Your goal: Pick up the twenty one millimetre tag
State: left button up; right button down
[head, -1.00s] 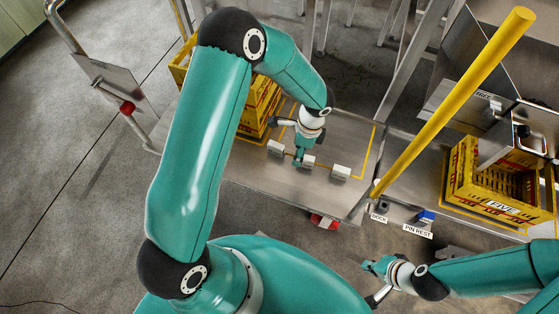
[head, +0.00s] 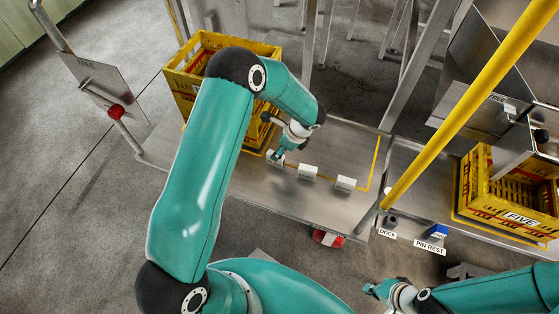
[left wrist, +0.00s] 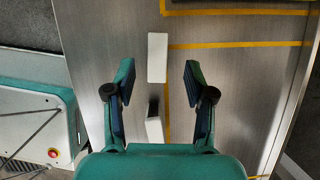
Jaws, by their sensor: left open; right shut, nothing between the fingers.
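Three small white tags stand in a row on the steel table (head: 245,194): a left one (head: 275,160), a middle one (head: 308,173) and a right one (head: 346,184). Their lettering is too small to read, so I cannot tell which is the twenty one millimetre tag. My left gripper (head: 277,153) is at the left tag and partly covers it. In the left wrist view its open fingers (left wrist: 159,82) stand apart, with one white tag (left wrist: 157,57) ahead and another (left wrist: 154,130) lower between them. Contact is not visible. My right gripper (head: 374,296) is shut and empty, low in the head view.
A yellow crate (head: 190,85) stands behind the left tag, close to my left arm. DOCK (head: 388,234) and PIN REST (head: 430,247) labels line the front edge.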

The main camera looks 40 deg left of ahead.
pick_arm(q)
jog(key=shift+d+b+x, duration=0.15)
jog(key=shift+b+x, duration=0.25)
jog(key=shift+x, duration=0.95)
jog(key=shift+d+b+x, duration=0.1)
jog(key=shift+b+x, duration=0.3)
jog(key=shift+x, duration=0.95)
grip_shut()
